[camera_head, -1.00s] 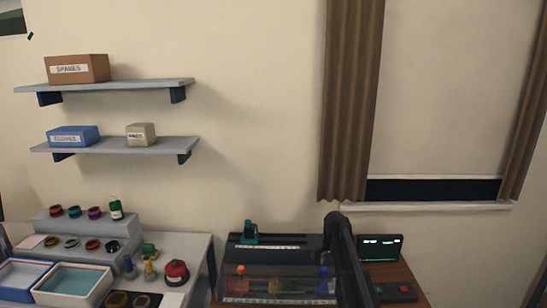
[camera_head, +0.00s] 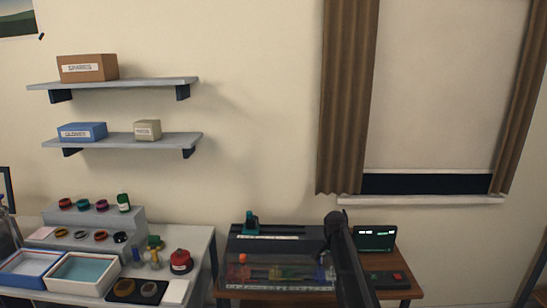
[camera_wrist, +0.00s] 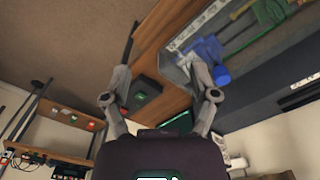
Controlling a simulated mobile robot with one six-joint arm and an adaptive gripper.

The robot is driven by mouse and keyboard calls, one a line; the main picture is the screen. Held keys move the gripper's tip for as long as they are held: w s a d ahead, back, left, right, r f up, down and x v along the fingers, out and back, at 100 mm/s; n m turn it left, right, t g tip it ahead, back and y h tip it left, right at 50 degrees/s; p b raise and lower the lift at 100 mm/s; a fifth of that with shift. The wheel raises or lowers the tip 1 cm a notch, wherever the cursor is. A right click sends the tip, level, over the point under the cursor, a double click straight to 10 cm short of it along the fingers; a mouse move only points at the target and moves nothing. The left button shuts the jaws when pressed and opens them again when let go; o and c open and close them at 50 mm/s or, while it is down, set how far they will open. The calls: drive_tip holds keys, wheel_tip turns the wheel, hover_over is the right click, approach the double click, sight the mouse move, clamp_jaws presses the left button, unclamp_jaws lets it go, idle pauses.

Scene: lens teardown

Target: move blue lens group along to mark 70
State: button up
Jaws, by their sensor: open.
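The blue lens group (camera_head: 325,258) is at the right end of the optical bench (camera_head: 262,247), just left of my dark arm, which covers part of that area. It also shows in the wrist view, a blue part (camera_wrist: 208,48) beside a pale scale strip (camera_wrist: 195,30). Its exact mark cannot be read.
An orange-red piece (camera_head: 242,258) and a yellowish one sit further left on the bench. A teal clamp-like part (camera_head: 251,224) stands behind. A small screen (camera_head: 375,238) and a dark box with a red button (camera_head: 397,276) are on the right. A crowded side table (camera_head: 205,245) stands left.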

drive_tip(key=s+a+f+n+b, duration=0.1)
drive_tip(key=s+f+n+b, duration=0.2)
drive_tip(key=s, duration=0.6)
drive_tip(key=s+a+f+n+b, duration=0.1)
drive_tip(key=s+f+n+b, duration=0.2)
drive_tip(key=s, duration=0.6)
drive_tip(key=s+a+f+n+b, duration=0.1)
drive_tip(key=s+f+n+b, duration=0.2)
drive_tip(key=s, duration=0.6)
drive_tip(key=shift+s+a+f+b, duration=0.2)
drive_tip(key=shift+a+f+b, duration=0.2)
drive_tip(key=shift+f+b, duration=0.1)
